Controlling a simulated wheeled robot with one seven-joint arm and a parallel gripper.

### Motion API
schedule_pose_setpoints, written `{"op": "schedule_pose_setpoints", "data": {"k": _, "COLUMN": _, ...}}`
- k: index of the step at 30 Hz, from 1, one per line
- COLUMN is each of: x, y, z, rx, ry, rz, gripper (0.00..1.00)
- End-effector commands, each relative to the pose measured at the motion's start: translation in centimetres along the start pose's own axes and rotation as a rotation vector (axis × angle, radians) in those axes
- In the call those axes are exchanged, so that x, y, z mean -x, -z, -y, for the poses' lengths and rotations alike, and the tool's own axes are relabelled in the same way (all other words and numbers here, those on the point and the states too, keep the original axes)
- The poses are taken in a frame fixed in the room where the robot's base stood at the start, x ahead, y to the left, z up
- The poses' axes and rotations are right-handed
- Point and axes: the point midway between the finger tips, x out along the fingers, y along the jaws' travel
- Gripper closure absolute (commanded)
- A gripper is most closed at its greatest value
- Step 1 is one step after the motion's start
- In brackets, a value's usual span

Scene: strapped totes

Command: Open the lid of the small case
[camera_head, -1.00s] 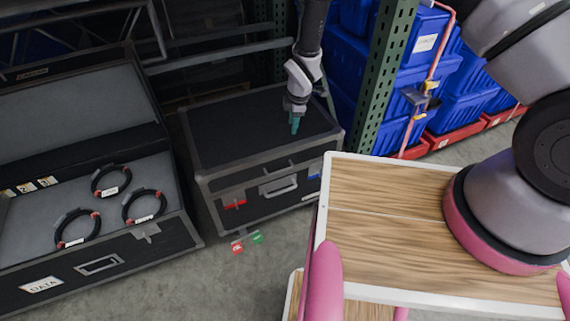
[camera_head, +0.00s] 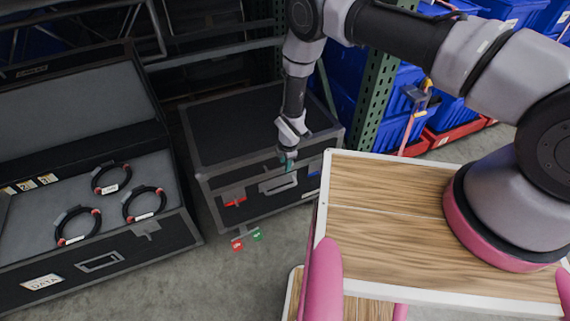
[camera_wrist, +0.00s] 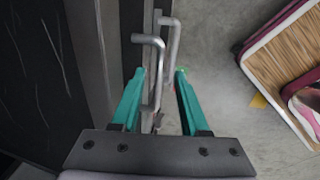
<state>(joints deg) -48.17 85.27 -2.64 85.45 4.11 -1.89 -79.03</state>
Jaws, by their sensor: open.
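The small case (camera_head: 225,135) is black with grey edges and stands on the floor in the middle of the head view, its lid shut. Its front has a silver handle (camera_head: 277,187), a red latch (camera_head: 234,202) at left and a blue one (camera_head: 313,173) at right. My gripper (camera_head: 288,163) points down at the upper front edge, by the handle, hiding part of the front. In the wrist view my gripper (camera_wrist: 160,72) is open, with bent silver handle bars (camera_wrist: 151,75) showing between and beyond its teal fingers. Contact cannot be told.
A larger open case (camera_head: 100,264) with several black cable rings stands at left. A green rack post (camera_head: 376,100) and blue totes (camera_head: 402,95) are behind at right. My wood-topped base is at front right. Red and green tags (camera_head: 246,240) hang below the small case's front.

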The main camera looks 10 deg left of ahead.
Motion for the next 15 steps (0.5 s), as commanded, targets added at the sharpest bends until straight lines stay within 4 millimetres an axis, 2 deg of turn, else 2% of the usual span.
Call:
{"op": "schedule_pose_setpoints", "data": {"k": 4, "x": -0.76, "y": -0.01, "z": 0.02, "rx": 0.0, "ry": 0.0, "rz": 0.0, "gripper": 0.55}}
{"op": "schedule_pose_setpoints", "data": {"k": 11, "x": -0.79, "y": 0.0, "z": 0.0, "rx": 0.0, "ry": 0.0, "rz": 0.0, "gripper": 0.55}}
{"op": "schedule_pose_setpoints", "data": {"k": 12, "x": -0.78, "y": 0.0, "z": 0.0, "rx": 0.0, "ry": 0.0, "rz": 0.0, "gripper": 0.63}}
{"op": "schedule_pose_setpoints", "data": {"k": 15, "x": -0.77, "y": 0.0, "z": -0.01, "rx": 0.0, "ry": 0.0, "rz": 0.0, "gripper": 1.0}}
